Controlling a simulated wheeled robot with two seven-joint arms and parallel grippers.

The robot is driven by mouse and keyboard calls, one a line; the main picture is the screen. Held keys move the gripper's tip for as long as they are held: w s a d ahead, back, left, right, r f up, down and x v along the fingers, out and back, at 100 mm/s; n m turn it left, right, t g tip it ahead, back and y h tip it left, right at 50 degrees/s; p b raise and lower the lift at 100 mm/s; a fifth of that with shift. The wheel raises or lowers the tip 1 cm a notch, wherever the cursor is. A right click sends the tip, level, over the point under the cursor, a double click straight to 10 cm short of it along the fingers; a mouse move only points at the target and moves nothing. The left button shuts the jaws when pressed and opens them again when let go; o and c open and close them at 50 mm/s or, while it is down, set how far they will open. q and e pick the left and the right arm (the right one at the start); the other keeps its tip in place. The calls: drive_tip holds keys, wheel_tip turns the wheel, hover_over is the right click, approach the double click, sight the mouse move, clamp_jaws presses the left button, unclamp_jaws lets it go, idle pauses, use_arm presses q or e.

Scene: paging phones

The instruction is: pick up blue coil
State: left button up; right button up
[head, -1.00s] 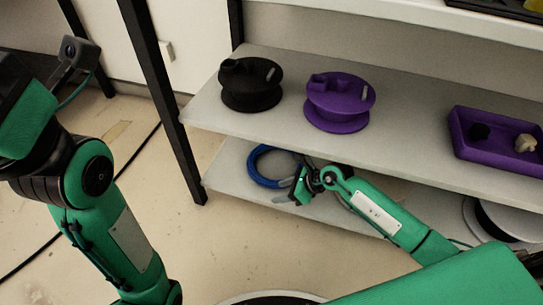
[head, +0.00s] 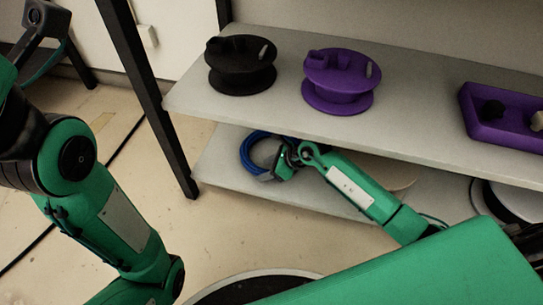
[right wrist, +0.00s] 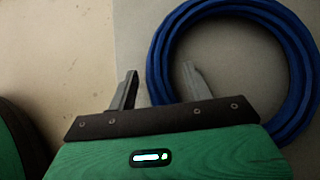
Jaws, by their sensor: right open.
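The blue coil (head: 247,150) lies on the lower shelf, partly hidden by my right gripper in the head view. In the right wrist view the coil (right wrist: 156,62) is a thick ring of blue cable, cut off by the right edge. My right gripper (head: 268,177) is at the coil's near side. In the right wrist view it is open (right wrist: 160,84), with one finger left of the ring and the other over its inside, so the left part of the ring shows between them. The contact height is unclear. My left arm shows at the left, but its gripper fingers do not.
The upper shelf (head: 400,132) overhangs the coil and holds a black spool (head: 240,75), a purple spool (head: 338,88) and a purple tray (head: 500,135). A black shelf post (head: 148,100) stands left of the coil. A white spool (head: 500,200) is on the lower right.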

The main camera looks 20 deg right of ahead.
drive_tip(key=shift+b+x, duration=0.3)
drive_tip(key=shift+x, duration=0.6)
clamp_jaws()
drive_tip(key=shift+r, duration=0.1)
